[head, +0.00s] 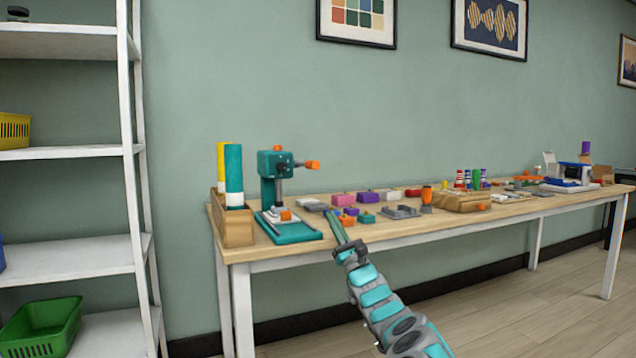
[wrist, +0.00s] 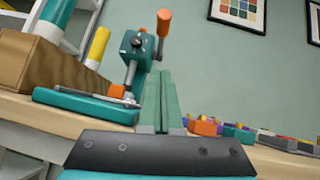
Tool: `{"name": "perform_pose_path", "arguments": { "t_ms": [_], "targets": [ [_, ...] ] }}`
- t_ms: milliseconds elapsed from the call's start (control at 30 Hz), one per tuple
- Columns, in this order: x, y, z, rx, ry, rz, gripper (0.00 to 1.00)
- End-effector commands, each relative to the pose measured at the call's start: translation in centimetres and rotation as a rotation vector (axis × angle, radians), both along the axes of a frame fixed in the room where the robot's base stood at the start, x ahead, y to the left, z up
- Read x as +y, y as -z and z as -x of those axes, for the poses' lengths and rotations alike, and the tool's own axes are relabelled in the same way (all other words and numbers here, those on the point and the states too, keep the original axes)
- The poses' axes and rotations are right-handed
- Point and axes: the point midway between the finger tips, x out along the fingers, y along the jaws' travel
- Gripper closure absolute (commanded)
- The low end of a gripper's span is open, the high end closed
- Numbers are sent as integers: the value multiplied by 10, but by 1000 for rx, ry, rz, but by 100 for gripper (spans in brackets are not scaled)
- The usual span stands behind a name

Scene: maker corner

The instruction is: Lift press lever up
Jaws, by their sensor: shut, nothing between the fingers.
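The teal press (head: 279,190) stands upright near the left end of the wooden table. Its lever (head: 308,165) has an orange handle and points to the right, roughly level, in the head view. In the wrist view the press (wrist: 135,55) is ahead, with the orange lever handle (wrist: 163,24) above the fingertips. My gripper (head: 332,216) is shut and empty, to the right of the press and lower than the lever. Its closed fingers (wrist: 160,80) show in the wrist view, apart from the lever as far as I can tell.
A wooden box (head: 236,228) with teal and yellow rolls stands left of the press. Several coloured blocks (head: 343,199) and grey parts lie to its right on the table (head: 400,236). A white shelf (head: 70,257) stands at the left. Air above the table is free.

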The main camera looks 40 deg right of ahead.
Motion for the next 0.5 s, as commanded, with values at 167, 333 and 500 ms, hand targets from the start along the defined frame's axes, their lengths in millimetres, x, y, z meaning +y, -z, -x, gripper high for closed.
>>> {"name": "perform_pose_path", "arguments": {
  "t_ms": [167,333,500],
  "targets": [
    [-4,1,1,-1,7,-4,100],
    [-3,1,1,-2,6,-4,100],
    [-3,-2,-3,0,6,-2,100]
  ]
}}
